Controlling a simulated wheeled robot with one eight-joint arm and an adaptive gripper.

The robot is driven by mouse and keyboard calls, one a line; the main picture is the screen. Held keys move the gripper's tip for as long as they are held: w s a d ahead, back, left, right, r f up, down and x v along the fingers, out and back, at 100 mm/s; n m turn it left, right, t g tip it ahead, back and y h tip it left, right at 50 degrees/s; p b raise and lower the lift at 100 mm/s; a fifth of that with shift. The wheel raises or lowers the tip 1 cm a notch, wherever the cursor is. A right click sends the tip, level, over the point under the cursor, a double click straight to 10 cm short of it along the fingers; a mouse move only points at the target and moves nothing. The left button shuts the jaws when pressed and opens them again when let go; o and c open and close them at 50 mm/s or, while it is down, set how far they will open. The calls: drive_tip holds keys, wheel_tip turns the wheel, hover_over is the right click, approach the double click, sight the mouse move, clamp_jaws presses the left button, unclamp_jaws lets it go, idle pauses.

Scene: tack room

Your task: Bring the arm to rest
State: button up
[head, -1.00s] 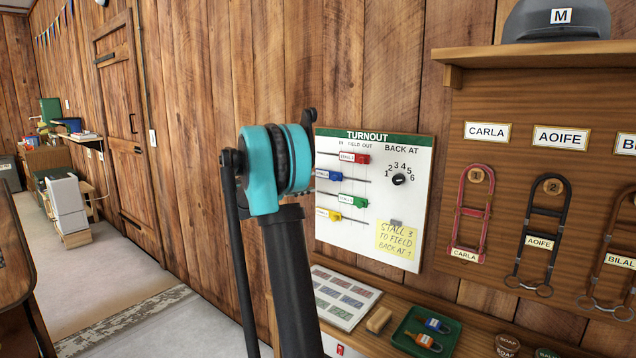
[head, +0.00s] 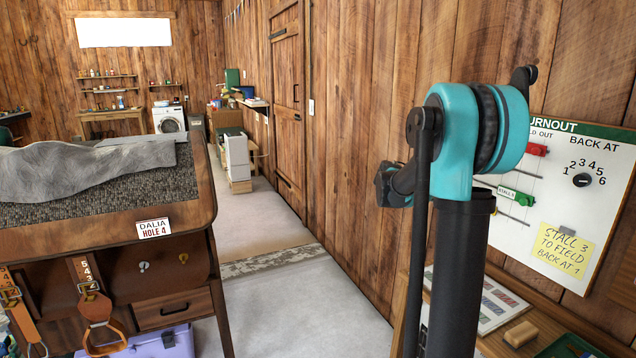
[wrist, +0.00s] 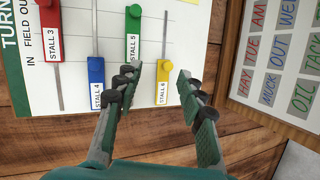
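My arm rises at the right of the head view, with its turquoise joint in front of the turnout board (head: 510,238). My gripper is hidden in the head view. In the wrist view my gripper (wrist: 158,92) is open, its two fingers spread with nothing held between them. Beyond the fingertips is the turnout board (wrist: 120,15), with the red Stall 3, blue Stall 4, green Stall 5 and yellow Stall 6 sliders. The Stall 6 slider (wrist: 163,85) shows between the fingertips. I cannot tell how far the fingers are from the board.
At the left stands a wooden stand with a grey cloth (head: 90,170). The pale floor (head: 290,300) between stand and wall is clear.

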drive_tip(key=s+a+f+t+y, duration=0.3)
drive_tip(key=s+a+f+y, duration=1.1)
drive_tip(key=s+a+f, duration=1.1)
drive_tip(key=s+a, duration=0.2)
drive_tip(key=shift+s+f, duration=0.15)
drive_tip(key=shift+s, duration=0.2)
drive_tip(key=shift+d, duration=0.1)
